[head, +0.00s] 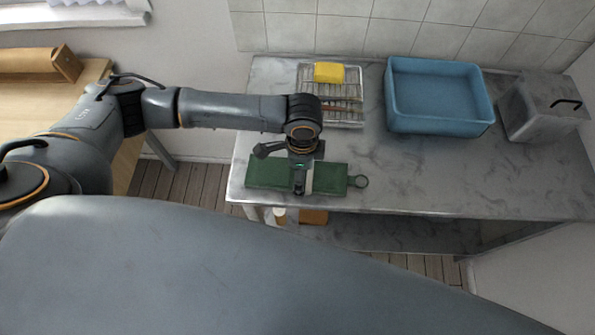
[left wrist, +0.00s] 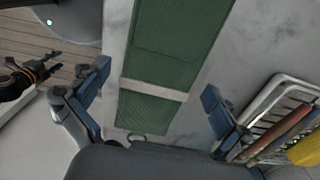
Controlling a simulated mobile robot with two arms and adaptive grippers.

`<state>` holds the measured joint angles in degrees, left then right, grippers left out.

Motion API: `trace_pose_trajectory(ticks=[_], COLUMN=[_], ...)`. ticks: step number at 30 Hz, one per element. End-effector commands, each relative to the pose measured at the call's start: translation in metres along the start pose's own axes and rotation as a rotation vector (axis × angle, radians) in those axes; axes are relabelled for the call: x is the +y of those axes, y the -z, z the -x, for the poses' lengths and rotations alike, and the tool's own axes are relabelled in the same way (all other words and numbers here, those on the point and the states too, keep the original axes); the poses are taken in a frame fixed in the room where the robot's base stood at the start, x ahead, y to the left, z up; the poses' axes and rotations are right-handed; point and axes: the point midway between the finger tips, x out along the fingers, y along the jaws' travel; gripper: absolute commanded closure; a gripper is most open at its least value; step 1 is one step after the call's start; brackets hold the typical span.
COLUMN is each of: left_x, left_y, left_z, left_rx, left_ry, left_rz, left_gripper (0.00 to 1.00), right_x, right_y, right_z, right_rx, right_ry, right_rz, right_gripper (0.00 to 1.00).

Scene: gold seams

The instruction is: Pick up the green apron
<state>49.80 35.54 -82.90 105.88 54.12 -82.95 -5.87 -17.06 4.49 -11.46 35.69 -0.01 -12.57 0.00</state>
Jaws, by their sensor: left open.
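The green apron (head: 268,176) lies folded flat near the front left edge of the marble-topped table, with a pale band across it and a dark loop at its right end. My left gripper (head: 301,182) points down over its middle and hides part of it. In the left wrist view the apron (left wrist: 178,45) runs between the two spread fingers of my left gripper (left wrist: 155,83). The fingers are open, one on each side, with nothing held. What seems to be my right gripper (left wrist: 35,76) shows small and dark at the left of that view; its jaws are unclear.
Behind the apron is a wire rack (head: 345,113) with a yellow cloth (head: 329,72). The table's (head: 450,180) front right is clear. A wooden table (head: 95,72) is at the left.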

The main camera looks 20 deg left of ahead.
Motion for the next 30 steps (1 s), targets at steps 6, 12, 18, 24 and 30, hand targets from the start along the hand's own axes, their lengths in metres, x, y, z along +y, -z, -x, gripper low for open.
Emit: trace_pose_trajectory(ticks=[6, 12, 18, 24, 30], left_x=[0.000, 0.000, 0.000, 0.000, -0.002], left_y=[0.000, 0.000, 0.000, 0.000, 0.001], left_z=[-0.001, -0.001, -0.001, 0.001, 0.020], left_rx=[0.001, 0.000, 0.001, 0.001, 0.004], left_ry=[0.000, 0.000, 0.000, 0.000, 0.004], left_rz=[0.000, 0.000, 0.000, 0.001, 0.001], left_gripper=[0.00, 0.39, 0.57, 0.57, 0.57], right_x=[-0.002, -0.001, 0.000, 0.000, 0.000], right_y=[-0.011, -0.009, -0.004, -0.003, -0.004], right_z=[0.000, 0.000, 0.000, -0.001, -0.009], right_rx=[-0.017, -0.014, -0.007, -0.005, -0.004], right_ry=[0.002, 0.002, 0.001, 0.000, 0.000], right_rz=[0.000, 0.000, 0.000, 0.000, 0.000], right_gripper=[0.54, 0.54, 0.54, 0.54, 0.54])
